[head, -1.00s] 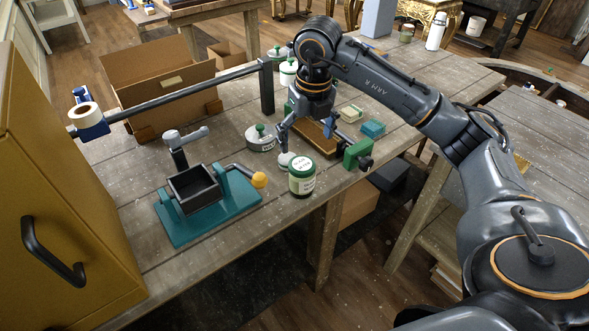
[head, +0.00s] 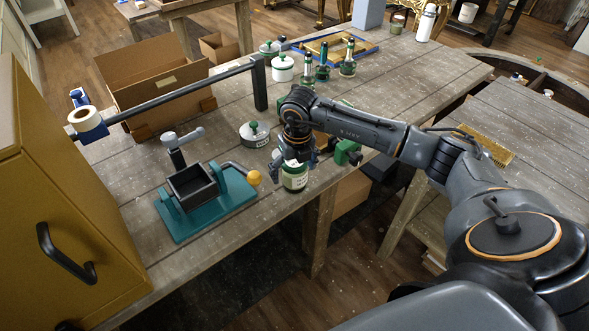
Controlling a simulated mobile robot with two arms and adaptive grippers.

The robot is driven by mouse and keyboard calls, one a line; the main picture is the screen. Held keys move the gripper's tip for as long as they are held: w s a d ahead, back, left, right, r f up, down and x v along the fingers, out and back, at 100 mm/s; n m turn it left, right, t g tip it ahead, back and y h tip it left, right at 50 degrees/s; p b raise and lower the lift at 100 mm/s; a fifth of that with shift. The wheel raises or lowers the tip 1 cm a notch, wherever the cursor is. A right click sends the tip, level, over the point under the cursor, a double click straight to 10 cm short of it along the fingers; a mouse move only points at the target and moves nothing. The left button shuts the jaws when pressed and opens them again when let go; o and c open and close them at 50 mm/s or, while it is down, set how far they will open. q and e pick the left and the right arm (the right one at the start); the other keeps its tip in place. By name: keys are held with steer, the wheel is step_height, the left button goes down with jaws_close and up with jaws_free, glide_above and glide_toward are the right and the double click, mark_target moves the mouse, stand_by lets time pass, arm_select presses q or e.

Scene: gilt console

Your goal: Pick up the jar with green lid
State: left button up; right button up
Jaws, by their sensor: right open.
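The jar with green lid (head: 294,180) stands upright near the front edge of the wooden table (head: 222,222). Its label faces me, and its green top is mostly covered by my right gripper (head: 292,163). My right gripper is open and points down at the jar's top. Its fingers are around or beside the upper part of the jar; I cannot tell exactly which. My left gripper is not in the picture.
A teal press (head: 205,215) with a yellow-knobbed lever is left of the jar. A round tin with green knob (head: 255,135) stands behind it. A green clamp (head: 347,152) is at the table edge on the right. A cardboard box (head: 155,90) and a black rail (head: 180,92) lie farther back.

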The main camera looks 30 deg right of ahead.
steer(key=shift+f, duration=0.1)
steer(key=c, duration=1.7)
steer(key=shift+c, duration=0.2)
steer(key=shift+r, duration=0.2)
steer(key=shift+w+r+b, duration=0.1)
steer(key=shift+r+b, duration=0.5)
steer(key=shift+b, duration=0.25)
steer(key=shift+r+b, duration=0.6)
steer(key=shift+r, duration=0.1)
steer(key=s+a+r+b, duration=0.4)
steer(key=s+r, duration=0.6)
steer(key=s, duration=0.3)
steer(key=shift+a, duration=0.7)
